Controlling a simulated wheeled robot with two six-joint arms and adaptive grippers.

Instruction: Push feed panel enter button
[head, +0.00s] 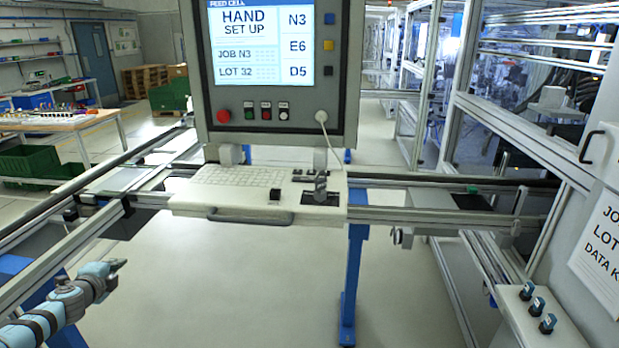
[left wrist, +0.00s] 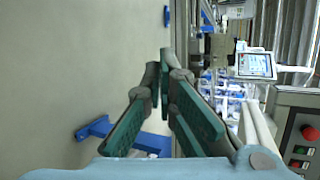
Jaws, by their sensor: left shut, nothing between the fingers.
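The feed panel (head: 347,95) stands upright in the upper middle of the head view, its lit screen reading "HAND SET UP". Below the screen sit a red mushroom button (head: 223,116) and green, red and white buttons. Blue, yellow and dark keys line its right side. A keyboard (head: 237,176) lies on the shelf beneath. I cannot read which button is enter. My left gripper (head: 122,263) is shut and empty at lower left, well apart from panel and keyboard. Its teal fingers (left wrist: 160,65) fill the middle of the left wrist view. My right gripper is not in view.
Metal rails (head: 415,214) run across both sides of the keyboard shelf (head: 190,208), which has a front handle. A blue post (head: 354,265) stands below. A cabinet (head: 585,260) with several blue-topped switches is at right. A box with a red button (left wrist: 308,131) edges the left wrist view.

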